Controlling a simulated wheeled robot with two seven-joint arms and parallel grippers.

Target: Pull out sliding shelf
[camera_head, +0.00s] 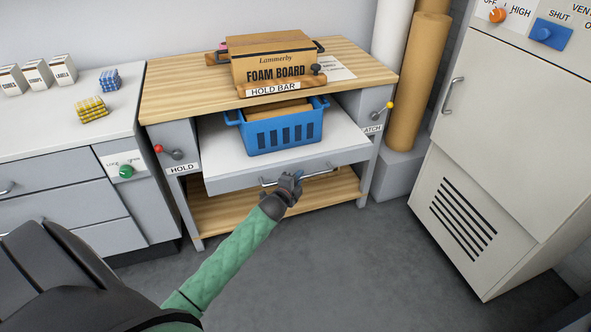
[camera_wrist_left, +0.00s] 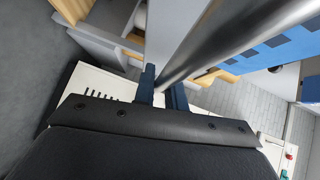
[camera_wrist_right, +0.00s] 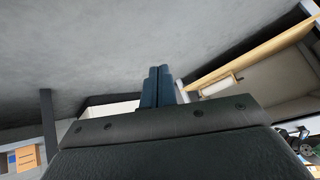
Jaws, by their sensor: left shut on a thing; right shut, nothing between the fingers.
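The sliding shelf (camera_head: 225,150) is a pale grey tray under the wooden bench top, its front standing out past the bench's front. A blue basket (camera_head: 283,133) with brown contents sits on it. A silver bar handle (camera_head: 322,173) runs along the shelf front. In the left wrist view, the left gripper's fingers (camera_wrist_left: 162,88) close around the silver bar (camera_wrist_left: 205,42). My right gripper (camera_wrist_right: 158,85) is shut and empty in the right wrist view, over grey floor. It is not in the head view.
A red-knobbed lever (camera_head: 158,149) marked HOLD and a yellow-knobbed lever (camera_head: 389,105) flank the shelf. A foam board box (camera_head: 270,62) stands on the bench behind the HOLD BAR. A cabinet (camera_head: 480,190) stands at right. The floor (camera_head: 360,260) in front is clear.

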